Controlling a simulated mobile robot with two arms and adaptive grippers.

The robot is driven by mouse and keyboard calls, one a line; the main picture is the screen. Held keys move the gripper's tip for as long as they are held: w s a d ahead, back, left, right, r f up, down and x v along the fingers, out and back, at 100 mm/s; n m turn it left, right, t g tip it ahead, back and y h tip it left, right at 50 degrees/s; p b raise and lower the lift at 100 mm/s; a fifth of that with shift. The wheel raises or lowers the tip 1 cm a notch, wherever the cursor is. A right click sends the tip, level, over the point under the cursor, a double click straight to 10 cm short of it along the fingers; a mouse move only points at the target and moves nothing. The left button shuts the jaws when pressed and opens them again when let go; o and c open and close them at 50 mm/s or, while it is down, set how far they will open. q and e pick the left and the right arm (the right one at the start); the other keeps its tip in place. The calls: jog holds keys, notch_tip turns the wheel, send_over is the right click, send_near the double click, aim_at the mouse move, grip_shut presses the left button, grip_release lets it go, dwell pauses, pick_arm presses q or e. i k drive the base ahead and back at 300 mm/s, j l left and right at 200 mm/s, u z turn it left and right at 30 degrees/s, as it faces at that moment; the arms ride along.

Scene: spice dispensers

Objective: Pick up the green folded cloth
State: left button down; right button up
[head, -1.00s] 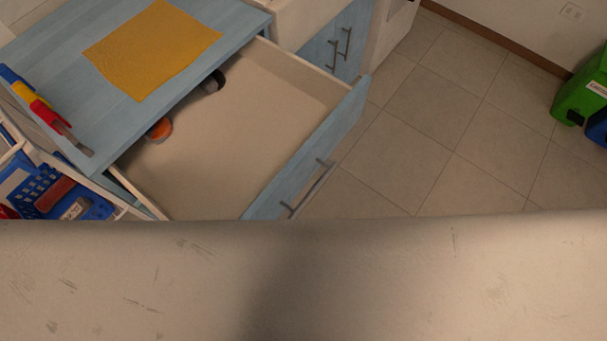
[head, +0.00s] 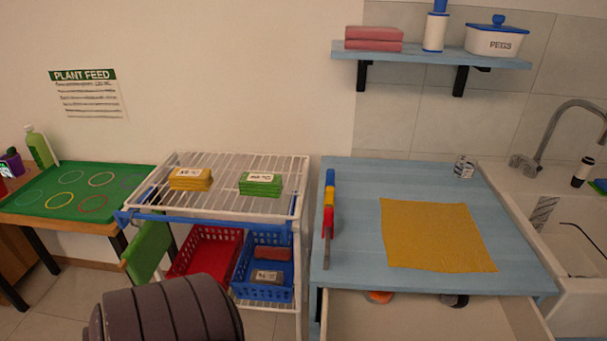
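The green folded cloth (head: 261,188) lies as a small stack with a white label on the white wire top rack (head: 225,208) of a trolley, left of the blue counter. A similar yellow folded stack (head: 190,183) with a white label lies to its left on the same rack. Neither gripper shows in the head view; a dark ribbed part at the bottom left hides some of the floor and the trolley's lower front.
Below the rack are a red basket (head: 205,250) and a blue basket (head: 246,291). The blue counter (head: 355,243) bears a flat yellow cloth (head: 435,236); its drawer (head: 410,318) stands open. A green-topped table (head: 133,182) stands left.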

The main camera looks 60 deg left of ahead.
aim_at(262, 185)
jog(key=u, duration=2.1)
jog(key=i+j, duration=0.1)
jog(key=j, duration=0.3)
jog(key=i+j+z, duration=0.1)
jog(key=j, duration=0.25)
jog(key=i+j, duration=0.15)
jog(key=j, duration=0.25)
jog(key=i+j+z, duration=0.15)
jog(key=j, duration=0.25)
